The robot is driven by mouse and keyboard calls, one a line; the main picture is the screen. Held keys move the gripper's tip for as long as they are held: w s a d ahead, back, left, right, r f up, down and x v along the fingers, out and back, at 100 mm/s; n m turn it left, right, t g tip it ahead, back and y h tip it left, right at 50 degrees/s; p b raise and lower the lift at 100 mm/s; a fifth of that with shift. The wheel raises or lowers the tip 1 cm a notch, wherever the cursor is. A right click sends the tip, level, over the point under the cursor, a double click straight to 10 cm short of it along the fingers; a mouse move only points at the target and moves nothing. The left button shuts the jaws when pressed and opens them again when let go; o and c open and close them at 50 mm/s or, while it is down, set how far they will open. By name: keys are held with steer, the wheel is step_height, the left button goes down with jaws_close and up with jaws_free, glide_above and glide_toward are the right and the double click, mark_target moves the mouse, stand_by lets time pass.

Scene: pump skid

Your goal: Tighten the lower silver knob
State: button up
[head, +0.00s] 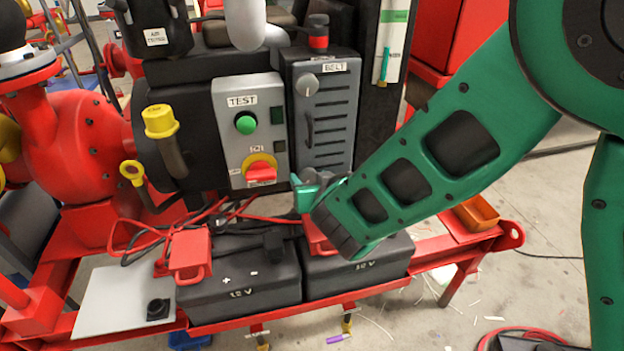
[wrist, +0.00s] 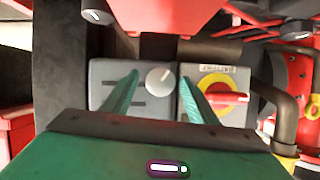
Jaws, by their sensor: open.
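A silver knob (wrist: 160,78) on a grey box (wrist: 106,72) shows in the wrist view, between the two fingertips of my gripper (wrist: 158,79). The fingers are open, one on each side of the knob, with a gap visible on both sides. In the head view my gripper (head: 318,186) is low, just below the BELT panel (head: 325,120) and above the right battery. My gripper and arm largely hide the lower knob there. Another silver knob (head: 306,84) sits higher, at the top of the BELT panel.
Beside the knob in the wrist view is a red switch on a yellow ring (wrist: 228,98). The head view shows the TEST box (head: 240,146), two black batteries (head: 240,285) with red cables below, and a red skid frame (head: 440,246).

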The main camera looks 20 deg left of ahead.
steer(key=shift+c, duration=0.3)
steer(key=c, duration=1)
steer(key=shift+s+a+f+n+t+h, duration=0.1)
steer(key=shift+n+t+h, duration=0.4)
steer(key=shift+n, duration=0.5)
steer(key=shift+n+t+h, duration=0.3)
steer(key=shift+n+h, duration=0.4)
steer(key=shift+n, duration=0.3)
steer(key=o, duration=1.1)
steer(key=shift+c, duration=0.2)
